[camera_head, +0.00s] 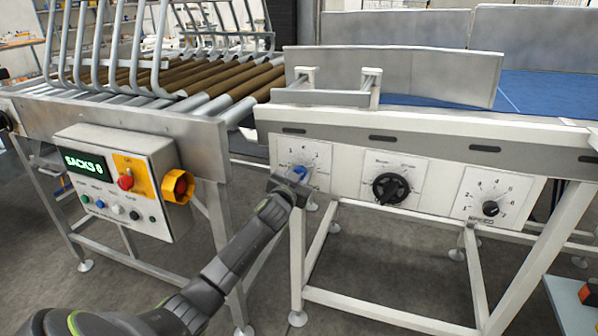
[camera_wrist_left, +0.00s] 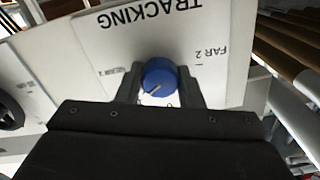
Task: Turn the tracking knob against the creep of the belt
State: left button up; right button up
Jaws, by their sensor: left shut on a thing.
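The tracking knob is a small blue knob (camera_head: 299,171) on a white dial plate (camera_head: 318,157) at the left end of the conveyor's side panel. My left gripper (camera_head: 297,177) reaches it from below and is shut on it. In the left wrist view the blue knob (camera_wrist_left: 159,77) sits between the two dark fingers (camera_wrist_left: 160,85). The plate in that view reads TRACKING upside down, with NEAR and FAR marks. A pale pointer line shows on the knob's face. The blue belt (camera_head: 545,92) lies on the conveyor at the right. My right gripper is not in view.
A large black selector knob (camera_head: 390,188) and a small black SPEED knob (camera_head: 490,208) sit to the right on the panel. A control box (camera_head: 115,180) with buttons and a yellow-ringed stop stands left. Brown rollers (camera_head: 190,78) lie behind. White frame legs stand below the panel.

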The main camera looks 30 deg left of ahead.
pick_arm(q)
jog(key=m+p, duration=0.1)
jog(key=m, duration=0.2)
jog(key=shift+m+p, duration=0.55)
jog(key=shift+m, duration=0.25)
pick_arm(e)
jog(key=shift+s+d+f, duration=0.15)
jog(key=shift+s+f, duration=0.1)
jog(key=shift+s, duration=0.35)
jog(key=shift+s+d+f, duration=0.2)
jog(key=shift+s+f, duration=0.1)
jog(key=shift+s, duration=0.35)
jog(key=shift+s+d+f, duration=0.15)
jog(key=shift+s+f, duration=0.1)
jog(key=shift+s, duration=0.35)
pick_arm(q)
jog(key=o, duration=1)
jog(key=shift+c, duration=0.2)
jog(key=v, duration=1.7)
jog(key=shift+s+d+p, duration=0.15)
jog(key=shift+s+p, duration=0.05)
jog(key=shift+p, duration=0.1)
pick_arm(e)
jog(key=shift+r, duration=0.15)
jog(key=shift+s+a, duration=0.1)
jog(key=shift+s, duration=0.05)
